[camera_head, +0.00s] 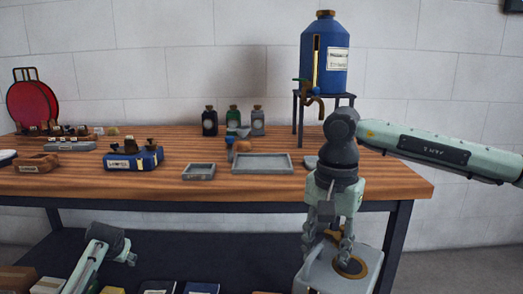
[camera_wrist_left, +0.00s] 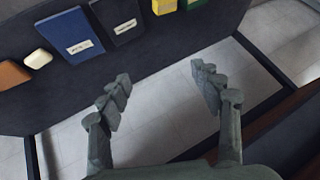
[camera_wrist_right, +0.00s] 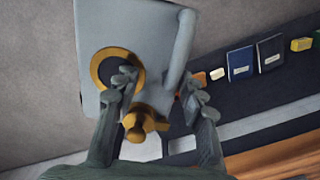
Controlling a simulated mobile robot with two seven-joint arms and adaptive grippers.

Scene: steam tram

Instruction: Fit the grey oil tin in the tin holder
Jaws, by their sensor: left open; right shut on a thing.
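The grey oil tin (camera_head: 322,279) looks like a pale grey, box-shaped body with a brass ring on top, low in front of the table's right end. In the right wrist view it (camera_wrist_right: 140,28) also shows a bar-like side and a brass fitting (camera_wrist_right: 141,122). My right gripper (camera_head: 329,246) points down and is shut on the top of the tin; the exact grip is partly hidden by the fingers. The tin's lower part is out of view. My left gripper (camera_wrist_left: 160,75) is open and empty over the lower shelf area. I cannot pick out the tin holder.
The wooden table (camera_head: 230,184) holds two grey trays (camera_head: 262,162), a blue labelled block (camera_head: 133,159) and several bottles (camera_head: 258,122). A blue tank (camera_head: 325,62) stands on a stand at the back. Books (camera_wrist_left: 73,35) lie on the dark lower shelf.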

